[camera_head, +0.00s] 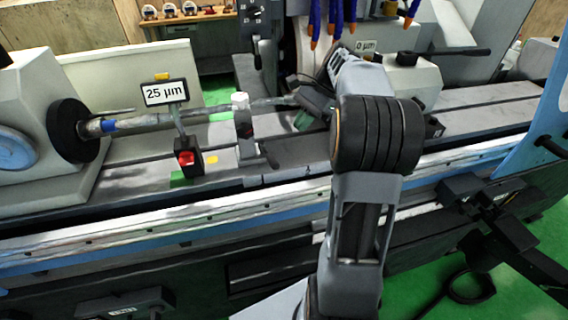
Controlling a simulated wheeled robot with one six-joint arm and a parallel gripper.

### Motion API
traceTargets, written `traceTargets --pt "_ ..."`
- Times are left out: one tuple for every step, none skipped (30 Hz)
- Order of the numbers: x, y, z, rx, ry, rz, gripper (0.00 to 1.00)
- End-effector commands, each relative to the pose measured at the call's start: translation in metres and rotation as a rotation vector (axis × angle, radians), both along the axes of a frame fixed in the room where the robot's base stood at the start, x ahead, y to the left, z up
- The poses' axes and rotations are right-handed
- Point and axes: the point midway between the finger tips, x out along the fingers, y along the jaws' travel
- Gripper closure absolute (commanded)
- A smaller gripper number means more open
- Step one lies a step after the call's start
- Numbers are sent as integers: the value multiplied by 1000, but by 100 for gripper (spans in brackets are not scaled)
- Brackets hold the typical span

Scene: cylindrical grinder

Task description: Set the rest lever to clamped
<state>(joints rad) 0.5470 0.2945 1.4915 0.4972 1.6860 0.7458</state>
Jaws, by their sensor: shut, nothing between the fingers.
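The steady rest (244,130) stands on the grinder table, a grey upright with a white knob on top, at the shaft (160,121). Its dark rest lever (269,156) sticks out low on the right side, slanting down to the right. Its clamp marking is too small to read. My arm reaches up from the bottom centre and bends over the table. My gripper (308,97) is right of and above the lever, apart from it. It is shut and empty, its fingertips partly hidden by my wrist and the clutter behind.
A "25 µm" gauge display (166,92) stands on a post with a red-fronted base (187,160) left of the rest. The chuck (73,130) is at the left. The table's front edge runs below.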

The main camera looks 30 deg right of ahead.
Motion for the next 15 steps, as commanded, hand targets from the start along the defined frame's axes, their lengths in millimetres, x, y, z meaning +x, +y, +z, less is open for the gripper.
traceTargets --pt "5 -17 -15 44 37 -51 100" --pt "7 -24 -18 68 57 -76 100" --pt "10 -33 -22 96 79 -104 100" --pt "11 -38 -25 114 94 -121 100" --pt "12 -43 -27 130 107 -138 100" --pt "13 -49 -30 148 120 -154 100" --pt "13 -52 -31 159 130 -164 100" --pt "13 -54 -33 167 137 -172 100" --pt "14 -56 -35 177 144 -180 100" --pt "14 -56 -37 183 148 -185 100" --pt "14 -56 -39 187 152 -188 100" --pt "14 -53 -42 190 154 -190 100" --pt "14 -51 -45 192 156 -191 100" --pt "14 -48 -48 192 156 -191 100" --pt "13 -43 -53 192 156 -191 100"
